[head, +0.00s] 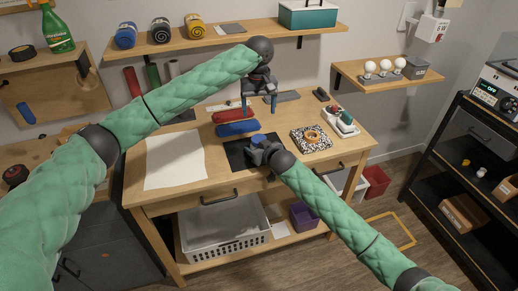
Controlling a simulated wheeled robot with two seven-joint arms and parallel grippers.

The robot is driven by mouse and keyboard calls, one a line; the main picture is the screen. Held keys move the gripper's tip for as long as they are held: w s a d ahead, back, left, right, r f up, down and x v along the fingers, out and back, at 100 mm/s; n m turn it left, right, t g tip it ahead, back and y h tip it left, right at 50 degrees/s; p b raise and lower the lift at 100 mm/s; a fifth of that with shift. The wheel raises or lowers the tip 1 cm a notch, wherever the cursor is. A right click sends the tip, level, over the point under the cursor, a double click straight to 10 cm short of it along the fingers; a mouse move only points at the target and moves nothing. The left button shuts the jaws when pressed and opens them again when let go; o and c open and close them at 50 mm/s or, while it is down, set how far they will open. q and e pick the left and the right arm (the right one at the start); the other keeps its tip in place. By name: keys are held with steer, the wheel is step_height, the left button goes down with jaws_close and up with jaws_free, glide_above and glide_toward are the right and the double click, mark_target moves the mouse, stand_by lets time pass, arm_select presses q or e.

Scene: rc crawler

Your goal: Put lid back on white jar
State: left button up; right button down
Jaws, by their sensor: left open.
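I cannot clearly make out the white jar or its lid in the head view. My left gripper (260,104) is open and points down over the back middle of the workbench (225,185), near a red roll (234,116). I see nothing between its fingers. My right gripper (254,153) is low over a black mat (237,158) at the bench's middle. A small blue round thing (258,138) shows right by its fingers. Whether the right gripper is open or shut is hidden by its angle and small size.
A blue roll (238,128) lies behind the mat. A white sheet (174,160) covers the bench's left. A speckled square piece with a ring (311,139) and a white tray (341,124) stand at right. A shelf (215,39) hangs above the bench.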

steer(key=shift+c, duration=1.6)
jaws_free()
steer(key=b+v, duration=0.2)
steer(key=v, duration=0.4)
steer(key=shift+s+d+f, duration=0.1)
steer(key=shift+s+f, duration=0.05)
steer(key=shift+s, duration=0.05)
steer(key=shift+v, duration=0.75)
